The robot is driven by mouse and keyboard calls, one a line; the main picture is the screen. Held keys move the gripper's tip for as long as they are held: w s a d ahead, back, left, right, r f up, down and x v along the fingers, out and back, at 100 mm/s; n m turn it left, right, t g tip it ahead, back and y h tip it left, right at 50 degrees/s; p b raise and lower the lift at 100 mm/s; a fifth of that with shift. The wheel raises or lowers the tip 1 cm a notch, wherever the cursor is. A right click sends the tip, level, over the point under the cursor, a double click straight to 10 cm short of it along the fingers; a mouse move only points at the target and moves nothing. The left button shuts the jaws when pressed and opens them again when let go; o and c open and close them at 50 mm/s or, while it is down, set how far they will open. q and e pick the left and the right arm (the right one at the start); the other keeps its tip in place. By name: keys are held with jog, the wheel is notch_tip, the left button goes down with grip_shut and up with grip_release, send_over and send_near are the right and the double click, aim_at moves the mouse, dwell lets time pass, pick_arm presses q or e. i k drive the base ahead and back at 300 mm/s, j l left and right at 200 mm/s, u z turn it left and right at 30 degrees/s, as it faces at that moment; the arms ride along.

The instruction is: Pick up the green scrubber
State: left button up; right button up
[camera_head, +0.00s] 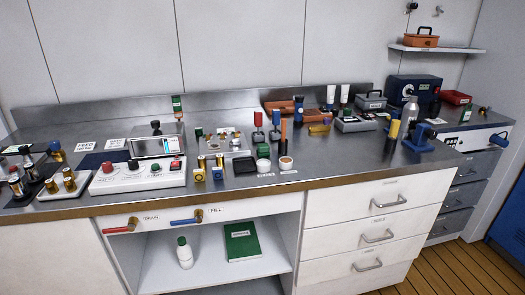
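No thing in view can be made out for sure as the green scrubber. Several small green things show. A small round white pot with a green top (263,152) stands near the counter's front edge, beside a similar pot with a brown top (286,163). A small green-topped piece (198,133) stands further left, behind the front row. A green and pale upright thing (177,104) is at the backsplash. Neither of my grippers is in view.
The steel counter (330,165) is crowded on the left with a white control panel (138,177) and brass fittings (70,180). A grey toolbox (371,100), blue case (414,90) and blue vise (418,137) stand at the right. The front middle-right is clear. Drawers (378,236) lie below.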

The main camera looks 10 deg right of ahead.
aim_at(264, 150)
jog(key=i+l+u, duration=0.2)
jog(key=i, duration=0.2)
jog(key=i+l+u, duration=0.25)
jog(key=i, duration=0.15)
